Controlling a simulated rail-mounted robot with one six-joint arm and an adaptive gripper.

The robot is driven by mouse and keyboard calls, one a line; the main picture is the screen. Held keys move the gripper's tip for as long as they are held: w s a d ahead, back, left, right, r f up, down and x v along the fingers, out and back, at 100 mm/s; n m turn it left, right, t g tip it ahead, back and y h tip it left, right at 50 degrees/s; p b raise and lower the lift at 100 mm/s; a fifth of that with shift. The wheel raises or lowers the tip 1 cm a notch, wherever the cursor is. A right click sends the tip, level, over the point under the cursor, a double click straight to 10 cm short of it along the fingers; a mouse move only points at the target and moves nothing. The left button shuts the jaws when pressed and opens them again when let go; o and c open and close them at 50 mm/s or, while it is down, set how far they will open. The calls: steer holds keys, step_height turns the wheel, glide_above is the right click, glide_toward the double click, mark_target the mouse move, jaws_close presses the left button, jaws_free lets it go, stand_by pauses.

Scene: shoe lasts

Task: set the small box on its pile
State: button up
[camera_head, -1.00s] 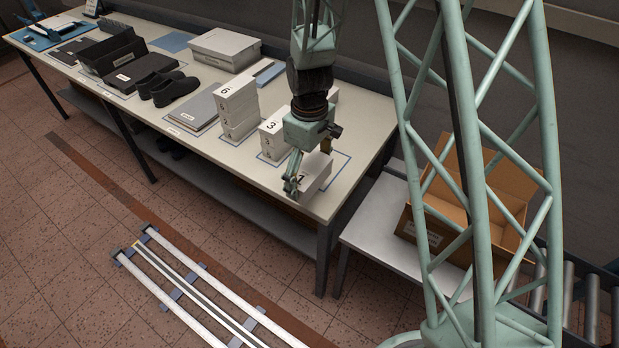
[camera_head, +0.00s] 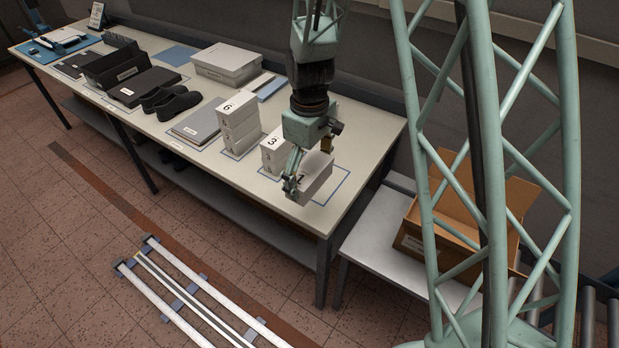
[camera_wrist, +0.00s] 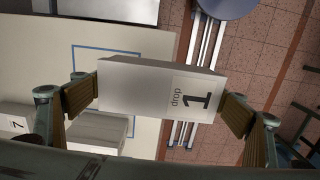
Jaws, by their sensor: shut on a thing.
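My gripper (camera_wrist: 165,98) is shut on a small white box (camera_wrist: 140,85) labelled "drop 1", with a finger pad at each end of it. In the head view the small box (camera_head: 316,176) hangs from my gripper (camera_head: 306,180) above the right end of the table, over or near a blue outline (camera_head: 343,188). A pile of white boxes marked 3 (camera_head: 272,148) stands just left of my gripper. A taller pile marked 6 (camera_head: 238,120) stands further left. My arm hides part of the area behind the held box.
The long table (camera_head: 250,182) also carries a grey folder (camera_head: 196,124), black shoes (camera_head: 170,102), dark boxes (camera_head: 143,86) and a large lidded box (camera_head: 227,63). An open cardboard box (camera_head: 440,240) stands on a lower white table (camera_head: 375,238) at the right. Floor rails (camera_head: 200,300) run in front.

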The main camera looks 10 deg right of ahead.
mark_target(310, 168)
steer(key=shift+r+p, duration=1.75)
steer(key=shift+r, duration=2.1)
steer(key=shift+w+f, duration=0.1)
